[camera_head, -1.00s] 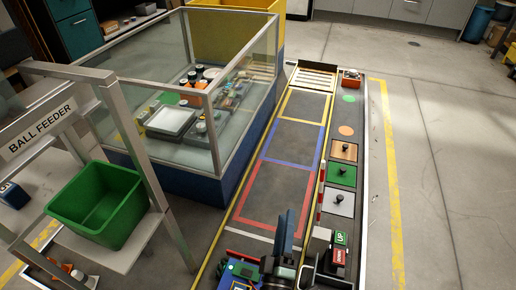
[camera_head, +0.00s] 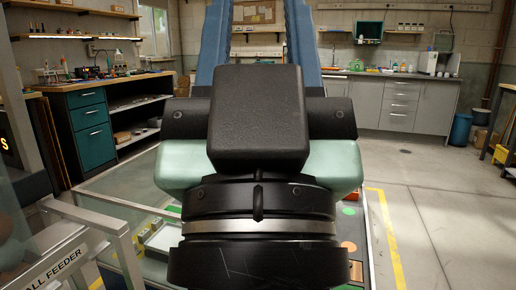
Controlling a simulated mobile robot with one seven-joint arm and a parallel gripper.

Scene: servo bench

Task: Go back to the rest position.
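My gripper (camera_head: 259,14) fills the middle of the head view, raised close in front of the camera and seen from behind. Its round black wrist and pale green housing are at the bottom, with a black block above. Two long blue fingers point up and away, reaching the top edge of the picture. A wide gap is between them, with the far wall showing through. The gripper is open, and nothing shows between the visible parts of the fingers. The tips may be cut off by the frame. The gripper hides most of the lane behind it.
The ball feeder frame (camera_head: 58,262) stands at lower left, beside the glass-walled case with a white tray (camera_head: 163,238). A green disc (camera_head: 348,211) and an orange disc (camera_head: 349,246) show right of my gripper. Grey cabinets (camera_head: 402,103) stand at the back.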

